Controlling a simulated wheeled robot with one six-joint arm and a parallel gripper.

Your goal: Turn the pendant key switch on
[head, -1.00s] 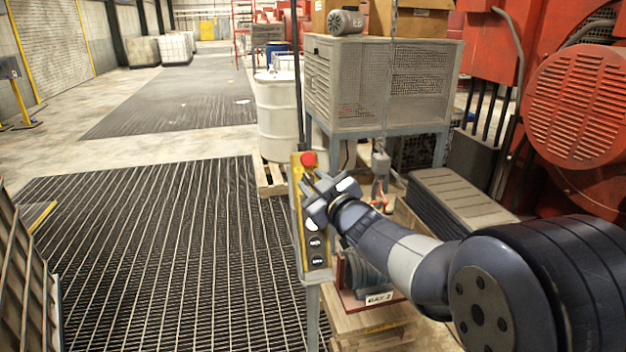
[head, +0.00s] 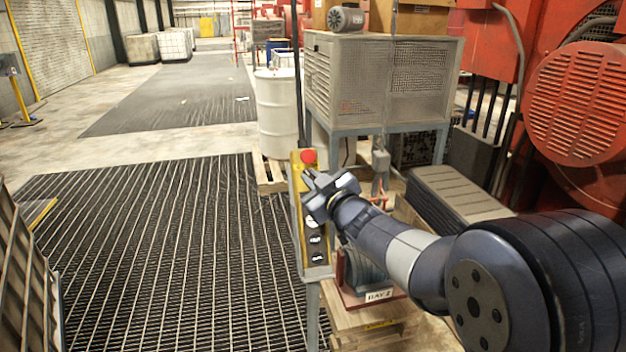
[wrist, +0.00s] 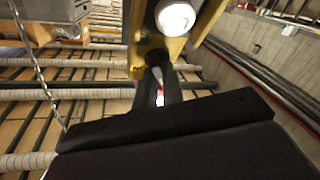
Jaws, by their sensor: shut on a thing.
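A pale round button (wrist: 175,16) shows above.
A grey mesh cabinet (head: 345,85) on a stand and a white drum (head: 277,112) stand behind the pendant. A pallet with a part labelled BAY 2 (head: 380,295) lies below my arm. Red machinery (head: 575,105) fills the right. The grated floor (head: 150,240) at left is clear.

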